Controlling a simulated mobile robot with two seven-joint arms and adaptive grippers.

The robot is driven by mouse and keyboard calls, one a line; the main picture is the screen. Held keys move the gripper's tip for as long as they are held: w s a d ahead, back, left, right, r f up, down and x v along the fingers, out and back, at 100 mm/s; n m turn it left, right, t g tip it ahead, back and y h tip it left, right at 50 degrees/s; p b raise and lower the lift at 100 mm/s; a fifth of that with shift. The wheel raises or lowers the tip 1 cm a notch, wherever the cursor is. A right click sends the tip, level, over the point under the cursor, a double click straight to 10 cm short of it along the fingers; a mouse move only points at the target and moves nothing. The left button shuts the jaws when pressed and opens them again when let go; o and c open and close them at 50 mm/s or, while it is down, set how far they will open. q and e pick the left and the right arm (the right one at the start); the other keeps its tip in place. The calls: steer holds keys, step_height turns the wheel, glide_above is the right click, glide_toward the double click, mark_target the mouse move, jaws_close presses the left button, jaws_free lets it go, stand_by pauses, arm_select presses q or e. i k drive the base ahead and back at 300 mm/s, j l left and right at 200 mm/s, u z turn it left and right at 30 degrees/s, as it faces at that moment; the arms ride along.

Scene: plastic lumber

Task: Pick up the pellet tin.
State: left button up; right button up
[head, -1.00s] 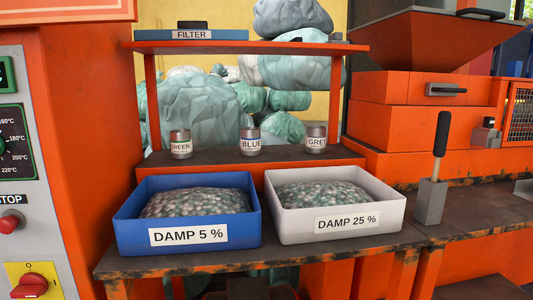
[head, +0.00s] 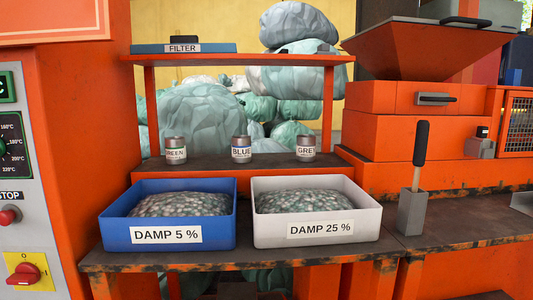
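Three small metal tins stand upright in a row on the middle shelf in the head view. The left tin (head: 175,150) is labelled GREEN, the middle tin (head: 241,149) BLUE, and the right tin (head: 306,149) GREY, its last letter hard to read. The label wording "pellet" shows on none of them. Neither of my grippers is in view.
In front of the tins stand a blue bin (head: 114,232) labelled DAMP 5 % and a white bin (head: 262,232) labelled DAMP 25 %, both holding pellets. A top shelf (head: 285,59) hangs above the tins. A black-handled tool (head: 421,145) stands in a grey block (head: 411,213) at right.

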mark_target(241, 144)
steer(key=j+z, duration=0.5)
steer(key=j, duration=0.8)
steer(key=l+u, duration=0.25)
steer(key=l, duration=0.95)
steer(key=l+u, duration=0.25)
steer(key=l, duration=0.9)
steer(key=k, duration=0.05)
